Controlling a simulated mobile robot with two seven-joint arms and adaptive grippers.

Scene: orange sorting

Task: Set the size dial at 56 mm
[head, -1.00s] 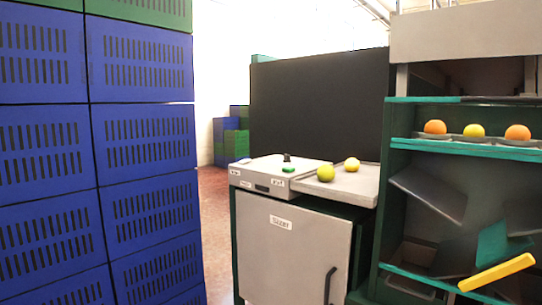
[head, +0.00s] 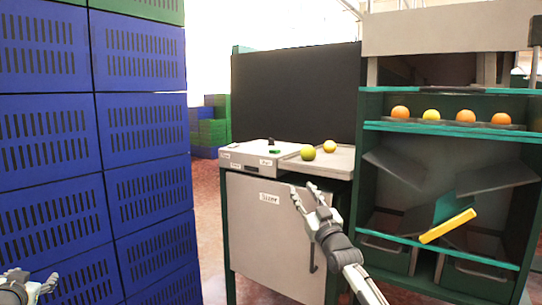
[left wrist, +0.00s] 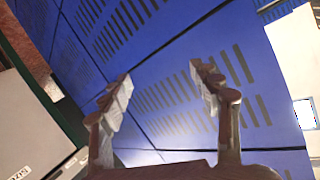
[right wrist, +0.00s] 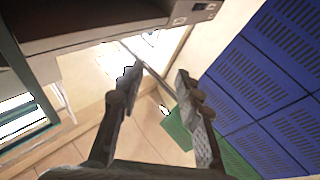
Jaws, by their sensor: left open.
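The size dial (head: 271,143) is a small black knob on top of the white sizer unit (head: 240,153), beside a green button (head: 274,151). Its setting is too small to read. My right gripper (head: 307,190) is in front of the cabinet door, below and apart from the dial; its fingers are spread and empty, also in the right wrist view (right wrist: 150,80). My left gripper (head: 32,278) is at the lower left by the blue crates, open and empty, as the left wrist view (left wrist: 160,90) shows.
Stacked blue crates (head: 150,150) form a wall on the left. A rack (head: 390,127) with several fruits and a yellow handle (head: 447,226) stands right.

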